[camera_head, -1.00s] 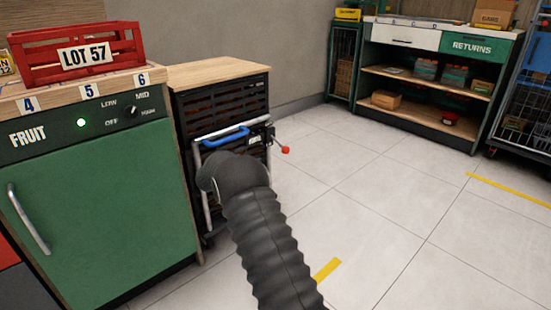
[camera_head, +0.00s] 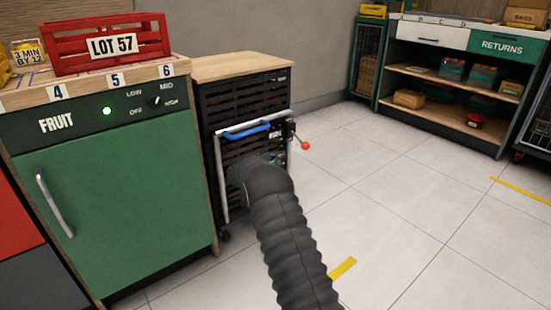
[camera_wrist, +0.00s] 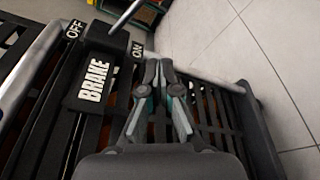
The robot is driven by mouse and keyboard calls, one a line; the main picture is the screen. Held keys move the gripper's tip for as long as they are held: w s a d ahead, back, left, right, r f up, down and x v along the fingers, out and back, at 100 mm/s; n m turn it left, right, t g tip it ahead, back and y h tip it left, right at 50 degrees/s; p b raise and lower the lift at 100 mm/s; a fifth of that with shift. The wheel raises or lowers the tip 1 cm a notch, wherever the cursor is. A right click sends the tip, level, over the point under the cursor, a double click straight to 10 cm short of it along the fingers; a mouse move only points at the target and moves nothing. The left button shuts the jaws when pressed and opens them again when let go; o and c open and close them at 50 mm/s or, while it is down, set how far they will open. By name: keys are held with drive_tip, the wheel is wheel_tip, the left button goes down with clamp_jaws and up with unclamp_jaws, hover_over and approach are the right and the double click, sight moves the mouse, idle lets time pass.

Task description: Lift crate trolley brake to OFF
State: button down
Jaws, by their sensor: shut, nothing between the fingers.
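The crate trolley (camera_head: 220,165) stands beside the green cabinet, with a grey tube frame and a blue handle (camera_head: 247,131). Its brake lever ends in a red knob (camera_head: 305,145) that points out to the right and slopes down. In the wrist view the black BRAKE plate (camera_wrist: 94,82) sits left of my gripper, with an OFF label (camera_wrist: 73,30) and an ON label (camera_wrist: 137,49). My gripper (camera_wrist: 159,68) is shut and empty, its tips just below the ON label in the picture. The red knob is not visible there. My arm hides the gripper in the head view.
The green FRUIT cabinet (camera_head: 115,205) stands close on the trolley's left and carries a red LOT 57 crate (camera_head: 72,52). The tiled floor (camera_head: 400,190) to the right is open. A RETURNS shelf unit (camera_head: 445,95) stands at the back right.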

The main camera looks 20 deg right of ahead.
drive_tip(key=d+r, duration=0.1)
drive_tip(key=d, duration=0.6)
drive_tip(key=shift+w, duration=0.15)
drive_tip(key=shift+a+r, duration=0.15)
idle(0.4)
